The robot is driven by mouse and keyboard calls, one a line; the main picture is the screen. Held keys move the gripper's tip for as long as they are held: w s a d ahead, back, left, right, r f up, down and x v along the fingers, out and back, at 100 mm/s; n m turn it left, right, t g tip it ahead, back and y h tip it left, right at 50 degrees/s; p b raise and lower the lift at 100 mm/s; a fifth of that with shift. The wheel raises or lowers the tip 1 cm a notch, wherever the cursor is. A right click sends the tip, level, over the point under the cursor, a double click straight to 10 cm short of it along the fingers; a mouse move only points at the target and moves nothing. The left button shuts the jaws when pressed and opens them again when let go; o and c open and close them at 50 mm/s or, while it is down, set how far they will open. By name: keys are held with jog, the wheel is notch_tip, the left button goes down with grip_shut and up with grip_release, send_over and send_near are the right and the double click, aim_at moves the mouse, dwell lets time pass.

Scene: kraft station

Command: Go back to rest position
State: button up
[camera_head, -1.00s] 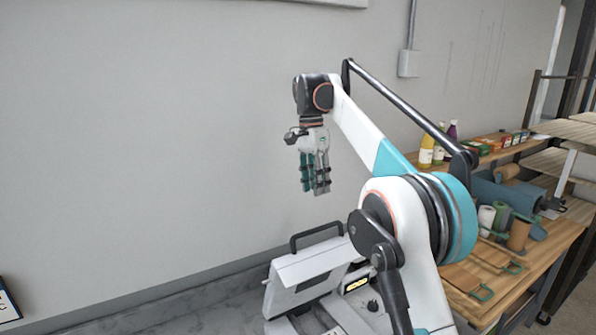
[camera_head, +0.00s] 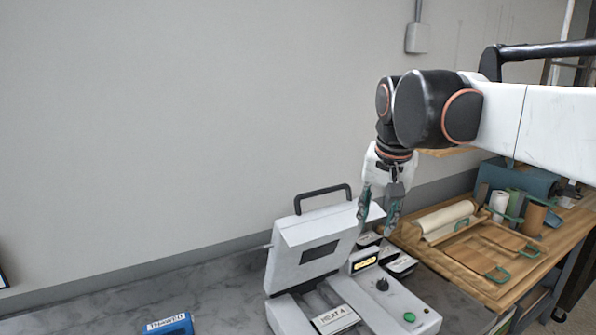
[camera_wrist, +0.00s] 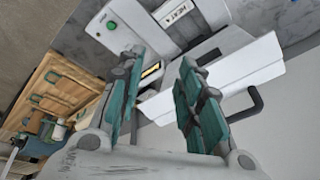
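My gripper (camera_head: 378,212) hangs fingers down in the head view, above and behind the right side of a white press-like machine. In the wrist view my gripper (camera_wrist: 155,95) has its two teal-padded fingers spread apart, with nothing between them. The machine (camera_head: 312,250) has its lid raised, with a black handle on top. A plate marked "HEAT 4" (camera_head: 335,318) lies at its front, and a green button (camera_head: 409,317) and dark knob are on its right panel. The machine (camera_wrist: 225,70) also shows beyond the fingers in the wrist view.
A blue labelled block (camera_head: 168,325) lies on the grey counter (camera_head: 110,310) at the front left. The wall space left of the arm is clear.

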jog(key=s+d+f+n+t+b, duration=0.2)
jog(key=s+f+b, duration=0.2)
jog(key=s+f, duration=0.6)
jog(key=s+d+f+n+t+b, duration=0.1)
jog(key=s+f+b, duration=0.4)
jog(key=s+f, duration=0.5)
notch_tip(320, 180, down, 6)
jog(key=shift+d+f+n+t+b, duration=0.1)
jog(key=shift+d+n+t+b, duration=0.35)
jog(key=shift+n, duration=0.45)
